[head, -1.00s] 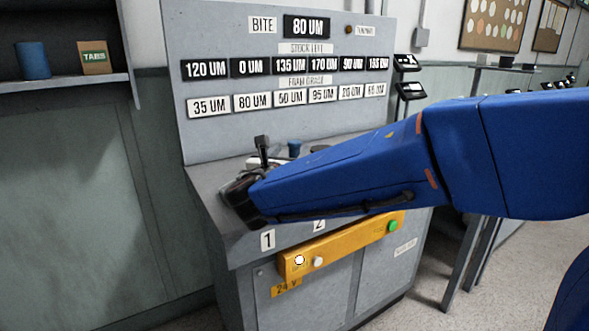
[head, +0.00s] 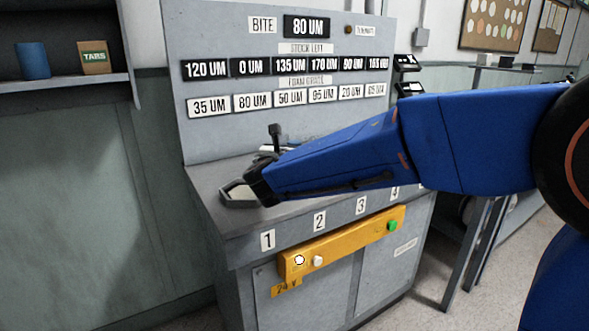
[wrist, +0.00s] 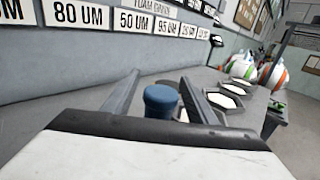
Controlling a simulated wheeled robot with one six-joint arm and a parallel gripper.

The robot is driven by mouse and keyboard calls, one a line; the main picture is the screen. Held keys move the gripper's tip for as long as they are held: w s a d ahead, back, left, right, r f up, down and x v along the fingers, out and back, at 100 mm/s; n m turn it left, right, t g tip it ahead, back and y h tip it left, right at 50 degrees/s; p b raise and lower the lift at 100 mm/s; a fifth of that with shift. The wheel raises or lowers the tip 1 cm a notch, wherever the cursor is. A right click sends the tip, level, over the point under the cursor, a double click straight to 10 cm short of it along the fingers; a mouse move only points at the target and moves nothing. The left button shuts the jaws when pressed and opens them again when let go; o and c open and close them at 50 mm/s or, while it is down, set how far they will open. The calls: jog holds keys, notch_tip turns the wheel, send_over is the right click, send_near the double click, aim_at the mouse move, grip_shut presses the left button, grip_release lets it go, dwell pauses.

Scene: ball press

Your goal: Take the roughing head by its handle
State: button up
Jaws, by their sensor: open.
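A blue, round-topped handle (wrist: 161,101) stands upright on the bench in the wrist view. I take it for the roughing head's handle; its lower part is hidden by my gripper's body. My gripper (wrist: 160,82) is open, with one grey finger on each side of the handle and a gap on both sides. Nothing is held. In the head view my wrist (head: 260,180) is low over the bench's left part, and my arm hides the fingers and the blue handle.
The grey bench (head: 215,180) has a tall back panel (head: 250,140) with number plates. A dark-rimmed holder (head: 238,194) sits above label 1. Several pale pads (wrist: 237,88) lie along the bench. A yellow button bar (head: 345,245) crosses the front.

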grip_shut()
dwell(1.3)
